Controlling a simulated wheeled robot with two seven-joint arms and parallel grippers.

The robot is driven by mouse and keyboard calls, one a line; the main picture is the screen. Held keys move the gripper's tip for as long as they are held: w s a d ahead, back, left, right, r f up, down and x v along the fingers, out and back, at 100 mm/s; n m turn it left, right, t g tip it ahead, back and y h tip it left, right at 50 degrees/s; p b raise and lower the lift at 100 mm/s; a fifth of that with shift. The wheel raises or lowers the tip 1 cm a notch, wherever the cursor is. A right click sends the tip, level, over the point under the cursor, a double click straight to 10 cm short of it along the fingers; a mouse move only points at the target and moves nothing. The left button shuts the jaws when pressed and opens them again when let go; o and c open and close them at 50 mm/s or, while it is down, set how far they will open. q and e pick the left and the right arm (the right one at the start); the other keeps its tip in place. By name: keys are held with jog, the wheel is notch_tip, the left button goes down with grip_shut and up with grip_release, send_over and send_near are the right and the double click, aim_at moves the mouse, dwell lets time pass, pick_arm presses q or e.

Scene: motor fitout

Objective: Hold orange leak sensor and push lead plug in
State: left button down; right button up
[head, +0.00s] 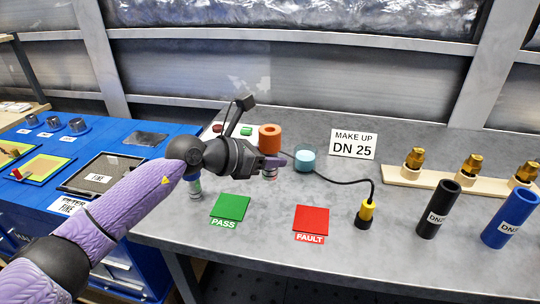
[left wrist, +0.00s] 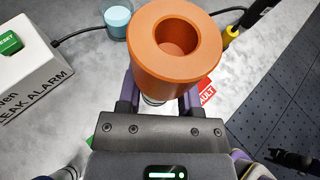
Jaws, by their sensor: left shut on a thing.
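The orange leak sensor (head: 269,138) is a thick orange cylinder with a round hole in its top. It stands upright in my left gripper (head: 272,163), whose purple fingers are shut around its narrower lower body. In the left wrist view the orange head (left wrist: 172,45) is close above the fingers (left wrist: 158,100), its hole empty. I cannot tell whether its foot touches the table. The lead plug (head: 365,213), yellow above and black below, stands on the table to the right; its black cable leaves from the top. The plug also shows in the left wrist view (left wrist: 231,35).
A leak alarm box (left wrist: 30,75) is near the cable's other end. A light blue cup (head: 304,161) stands beside the sensor. Green PASS (head: 230,207) and red FAULT (head: 311,219) pads lie in front. Black (head: 438,208) and blue (head: 510,218) tubes stand at right.

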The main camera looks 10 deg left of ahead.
aim_at(264, 178)
pick_arm(q)
jog(key=shift+f+b, duration=0.3)
jog(key=shift+f, duration=0.5)
jog(key=shift+f+b, duration=0.6)
jog(key=shift+f, duration=0.4)
jog(key=shift+f+b, duration=0.5)
jog(key=shift+f, duration=0.4)
jog(key=shift+f+b, duration=0.7)
jog(key=shift+f, duration=0.4)
jog(key=shift+f+b, duration=0.5)
jog(key=shift+b, duration=0.05)
jog(key=shift+f, duration=0.4)
pick_arm(e)
jog(key=shift+g, duration=0.4)
jog(key=f, duration=0.2)
jog(key=s+f, duration=0.1)
jog(key=f, duration=0.2)
jog(key=shift+s+a+f, duration=0.15)
jog(key=shift+a+f, duration=0.15)
jog(key=shift+f, duration=0.05)
pick_arm(q)
jog(key=shift+f+b, duration=0.3)
jog(key=shift+b, duration=0.15)
pick_arm(e)
jog(key=shift+s+d+f, duration=0.15)
jog(key=shift+s+d, duration=0.1)
jog(key=shift+d, duration=0.15)
